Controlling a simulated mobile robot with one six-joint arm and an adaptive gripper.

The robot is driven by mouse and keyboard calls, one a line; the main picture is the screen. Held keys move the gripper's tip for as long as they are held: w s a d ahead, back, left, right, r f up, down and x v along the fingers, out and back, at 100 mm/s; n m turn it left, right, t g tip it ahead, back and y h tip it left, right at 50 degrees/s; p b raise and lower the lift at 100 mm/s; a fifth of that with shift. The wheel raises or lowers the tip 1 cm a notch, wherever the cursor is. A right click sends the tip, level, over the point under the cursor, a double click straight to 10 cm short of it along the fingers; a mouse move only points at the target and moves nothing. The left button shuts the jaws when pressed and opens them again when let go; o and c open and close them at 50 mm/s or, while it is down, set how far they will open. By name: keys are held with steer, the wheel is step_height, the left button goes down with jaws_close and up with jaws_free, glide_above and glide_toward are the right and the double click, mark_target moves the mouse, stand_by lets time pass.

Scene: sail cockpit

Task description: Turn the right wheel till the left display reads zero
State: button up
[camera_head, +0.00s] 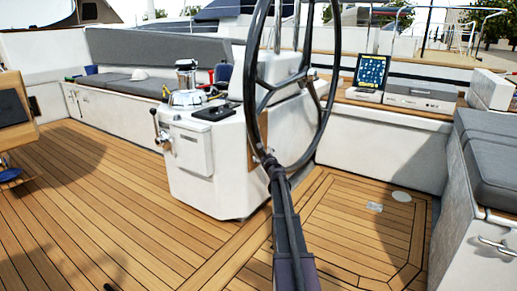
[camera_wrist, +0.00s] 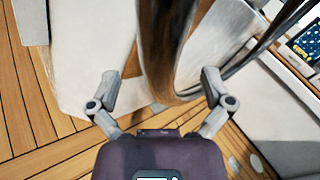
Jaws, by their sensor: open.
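The right wheel (camera_head: 333,75) is a large dark ring with spokes, standing upright beside a white pedestal and seen nearly edge-on. My gripper (camera_head: 263,153) is at the lower near part of its rim. In the wrist view my gripper (camera_wrist: 160,84) is open, with one finger on each side of the brown-black rim (camera_wrist: 154,50). The fingers look apart from the rim; contact cannot be told. A lit blue display (camera_head: 371,71) stands at the right on the side ledge and shows partly in the wrist view. I cannot make out a left display or any reading.
The white pedestal (camera_head: 203,155) with a lever and metal top stands left of the wheel. A grey cushioned bench (camera_head: 490,165) is at the right, another (camera_head: 125,84) at the back left. The teak floor (camera_head: 110,205) is mostly clear.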

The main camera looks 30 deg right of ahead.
steer(key=shift+x, duration=3.45)
steer(key=c, duration=1.2)
